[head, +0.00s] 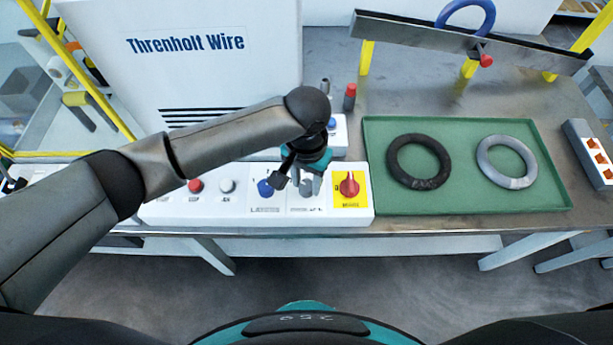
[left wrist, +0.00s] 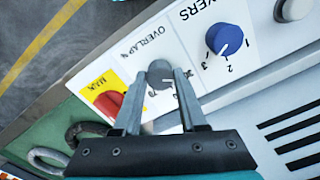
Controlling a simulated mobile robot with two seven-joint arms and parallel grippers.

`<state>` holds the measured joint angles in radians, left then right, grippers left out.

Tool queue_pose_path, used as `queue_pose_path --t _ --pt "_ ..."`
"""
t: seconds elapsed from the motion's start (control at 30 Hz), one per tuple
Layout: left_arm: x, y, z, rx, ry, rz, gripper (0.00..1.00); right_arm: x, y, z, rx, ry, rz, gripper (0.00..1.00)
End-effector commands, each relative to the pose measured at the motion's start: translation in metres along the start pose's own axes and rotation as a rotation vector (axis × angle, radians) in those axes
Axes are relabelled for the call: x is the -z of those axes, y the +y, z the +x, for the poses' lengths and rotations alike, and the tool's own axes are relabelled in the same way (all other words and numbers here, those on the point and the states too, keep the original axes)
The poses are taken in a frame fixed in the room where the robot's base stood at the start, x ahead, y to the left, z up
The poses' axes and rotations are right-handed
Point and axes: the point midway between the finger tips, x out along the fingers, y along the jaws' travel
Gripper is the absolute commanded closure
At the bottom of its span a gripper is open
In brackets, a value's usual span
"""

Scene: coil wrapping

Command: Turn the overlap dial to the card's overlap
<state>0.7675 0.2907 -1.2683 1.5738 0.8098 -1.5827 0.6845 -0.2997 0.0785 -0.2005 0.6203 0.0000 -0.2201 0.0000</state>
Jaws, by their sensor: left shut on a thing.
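The grey overlap dial (left wrist: 160,72) is on the white control panel (head: 160,212), under the printed word OVERLAP. My left gripper (left wrist: 159,80) points down at the panel and is shut on this dial, one finger on each side. In the head view the gripper (head: 307,184) covers part of the dial. A light pointer mark shows on the dial, but the fingers hide some scale marks and I cannot read its setting. I cannot make out a card in either view. My right gripper is not in view.
The blue layers dial (left wrist: 224,39) and the red main switch (head: 349,184) on its yellow plate flank the overlap dial closely. A green tray (head: 465,200) holds a black ring (head: 418,180) and a grey ring (head: 522,181). A red-topped post (head: 349,97) stands behind the panel.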

Motion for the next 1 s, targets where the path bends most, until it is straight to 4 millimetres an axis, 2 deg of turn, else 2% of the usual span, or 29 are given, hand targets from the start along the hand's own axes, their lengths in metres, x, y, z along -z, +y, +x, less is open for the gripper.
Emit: queue_pose_path --t 0.2,0.5,1.0 --pt "-0.001 0.0 -0.005 0.002 -0.004 0.154 1.0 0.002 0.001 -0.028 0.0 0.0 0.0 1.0" --pt "-0.001 0.0 -0.004 0.001 -0.003 0.436 1.0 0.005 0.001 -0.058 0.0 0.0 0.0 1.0" --pt "0.0 0.0 -0.002 0.0 -0.002 0.835 1.0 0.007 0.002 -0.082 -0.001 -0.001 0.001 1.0"
